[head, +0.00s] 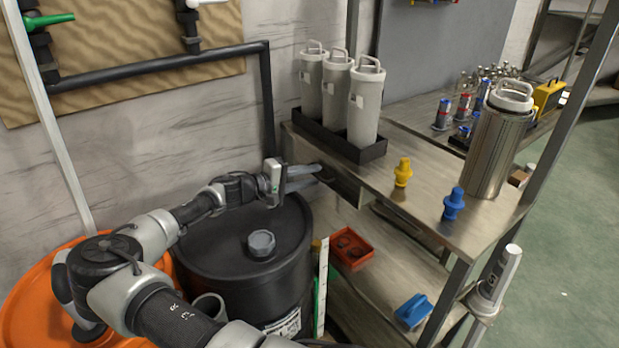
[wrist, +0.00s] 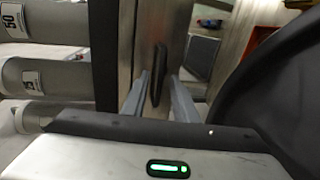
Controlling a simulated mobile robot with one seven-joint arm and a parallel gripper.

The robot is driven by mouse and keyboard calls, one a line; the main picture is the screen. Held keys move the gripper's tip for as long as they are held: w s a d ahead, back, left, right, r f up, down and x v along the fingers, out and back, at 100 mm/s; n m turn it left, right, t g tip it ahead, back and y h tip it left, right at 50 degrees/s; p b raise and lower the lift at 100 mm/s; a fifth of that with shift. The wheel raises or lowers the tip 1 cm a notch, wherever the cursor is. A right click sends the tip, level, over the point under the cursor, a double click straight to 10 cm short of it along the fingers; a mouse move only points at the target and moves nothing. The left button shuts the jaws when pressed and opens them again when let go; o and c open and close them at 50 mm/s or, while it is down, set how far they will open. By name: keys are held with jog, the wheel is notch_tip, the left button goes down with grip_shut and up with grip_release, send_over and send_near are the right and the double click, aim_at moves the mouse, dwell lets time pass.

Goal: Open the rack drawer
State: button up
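The rack drawer (head: 346,187) is under the left end of the rack's upper shelf, with its front facing my arm. I cannot tell for sure whether it is fully closed. Its dark handle (head: 327,173) is partly hidden by my fingers in the head view. In the wrist view the black handle (wrist: 157,75) stands upright in the picture, between the two grey fingers. My gripper (head: 316,175) reaches right to the drawer front. Its fingers (wrist: 161,98) are apart, one on each side of the handle, with gaps showing between them and it.
A black drum (head: 215,255) with a grey cap (head: 261,243) stands below my gripper. The upper shelf (head: 425,215) holds a black tray (head: 335,142) of white canisters, yellow and blue fittings and a metal canister (head: 493,150). A red tray (head: 352,248) lies on the lower shelf.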

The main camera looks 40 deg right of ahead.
grip_shut()
dwell(1.4)
